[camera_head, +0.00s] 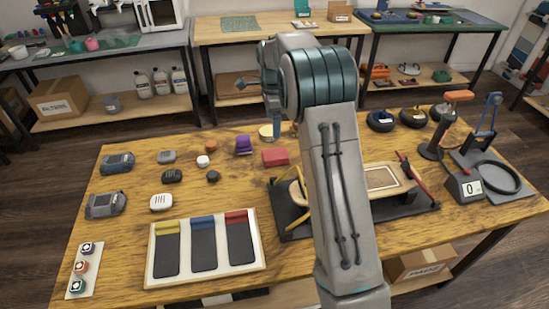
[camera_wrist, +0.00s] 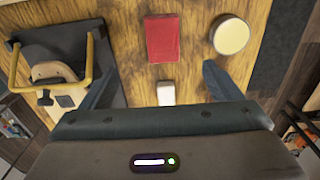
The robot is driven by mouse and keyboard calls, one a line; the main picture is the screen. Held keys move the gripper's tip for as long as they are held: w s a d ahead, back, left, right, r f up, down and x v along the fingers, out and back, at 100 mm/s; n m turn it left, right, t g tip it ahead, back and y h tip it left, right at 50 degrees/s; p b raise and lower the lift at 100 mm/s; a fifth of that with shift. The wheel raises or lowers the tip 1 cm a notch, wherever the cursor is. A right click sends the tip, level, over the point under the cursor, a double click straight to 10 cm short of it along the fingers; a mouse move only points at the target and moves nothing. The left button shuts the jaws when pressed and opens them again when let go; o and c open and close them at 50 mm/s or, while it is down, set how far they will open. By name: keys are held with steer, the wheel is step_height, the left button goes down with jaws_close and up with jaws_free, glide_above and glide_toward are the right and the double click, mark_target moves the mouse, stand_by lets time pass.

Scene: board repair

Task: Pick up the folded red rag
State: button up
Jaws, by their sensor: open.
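The folded red rag (camera_head: 275,156) lies flat on the wooden table, just left of my arm in the head view. In the wrist view the rag (camera_wrist: 162,38) is a red rectangle near the top centre, wholly uncovered. My gripper (camera_wrist: 158,84) is open, its two dark fingers spread wide with nothing held between them. The rag shows beyond the fingertips, roughly centred between them and apart from them. In the head view my gripper is mostly hidden behind my arm.
A round yellow-topped tin (camera_head: 267,131) stands near the rag and also shows in the wrist view (camera_wrist: 231,36). A small white block (camera_wrist: 165,93) lies between the fingers' lines. A purple item (camera_head: 243,145) is left of the rag.

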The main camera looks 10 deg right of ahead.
glide_above(275, 154)
steer(key=f, duration=0.8)
steer(key=shift+s+a+f, duration=0.1)
steer(key=shift+s+a, duration=0.05)
steer(key=shift+a, duration=0.15)
steer(key=f, duration=0.4)
steer(key=shift+d+f, duration=0.3)
steer(key=shift+d, duration=0.1)
steer(key=shift+a+f, duration=0.1)
steer(key=shift+f, duration=0.4)
steer(key=c, duration=1.1)
